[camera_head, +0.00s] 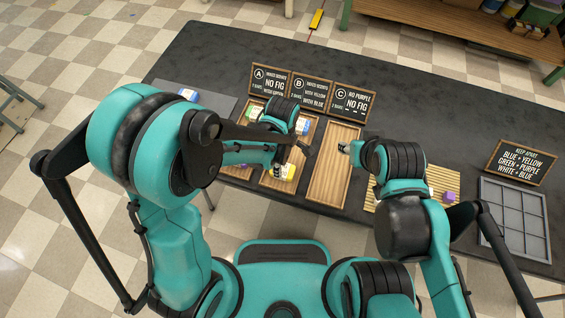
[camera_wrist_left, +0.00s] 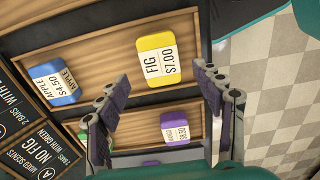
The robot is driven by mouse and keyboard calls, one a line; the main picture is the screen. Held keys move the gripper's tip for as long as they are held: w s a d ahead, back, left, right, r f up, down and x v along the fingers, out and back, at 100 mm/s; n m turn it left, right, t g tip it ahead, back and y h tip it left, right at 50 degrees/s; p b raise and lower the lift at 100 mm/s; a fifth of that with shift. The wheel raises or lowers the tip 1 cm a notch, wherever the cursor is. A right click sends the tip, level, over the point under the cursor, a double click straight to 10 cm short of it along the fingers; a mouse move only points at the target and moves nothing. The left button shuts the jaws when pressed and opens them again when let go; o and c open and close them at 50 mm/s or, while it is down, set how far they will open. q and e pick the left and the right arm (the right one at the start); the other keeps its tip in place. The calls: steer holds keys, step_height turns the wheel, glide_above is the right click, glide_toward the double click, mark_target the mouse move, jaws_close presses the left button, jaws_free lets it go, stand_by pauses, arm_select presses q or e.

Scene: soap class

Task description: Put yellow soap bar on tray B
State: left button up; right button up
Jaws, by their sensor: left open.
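The yellow soap bar (camera_wrist_left: 157,58), labelled FIG, lies on tray B (camera_wrist_left: 110,50) in the left wrist view; it also shows in the head view (camera_head: 287,173) near the front end of tray B (camera_head: 265,180). A blue bar (camera_wrist_left: 54,83), labelled APPLE, lies on the same tray. My left gripper (camera_wrist_left: 160,80) is open above the tray's edge, its fingertips apart with the yellow bar just beyond the gap. It also shows over the tray in the head view (camera_head: 291,160). My right gripper (camera_head: 346,148) hangs over tray C (camera_head: 325,180); its fingers are too small to read.
Tray A holds a purple bar (camera_wrist_left: 178,126) and a green bar (camera_head: 254,113). Tray C looks empty. Signs (camera_head: 312,92) stand behind the trays. A slatted mat (camera_head: 430,182) with a purple bar (camera_head: 449,197) and a grey divided tray (camera_head: 515,222) are at right.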

arm_select(q)
step_height(320, 180, up, 7)
steer(key=p, duration=0.2)
steer(key=s+a+r+m+t, duration=0.2)
steer(key=a+r+m, duration=0.4)
steer(key=a, duration=0.3)
steer(key=s+a+r+m+t, duration=0.3)
steer(key=a+r+m+t, duration=0.2)
steer(key=a+r+m, duration=0.2)
steer(key=shift+a+r+m, duration=0.15)
steer(key=shift+a+m, duration=0.55)
steer(key=shift+a, duration=0.25)
steer(key=shift+s, duration=0.1)
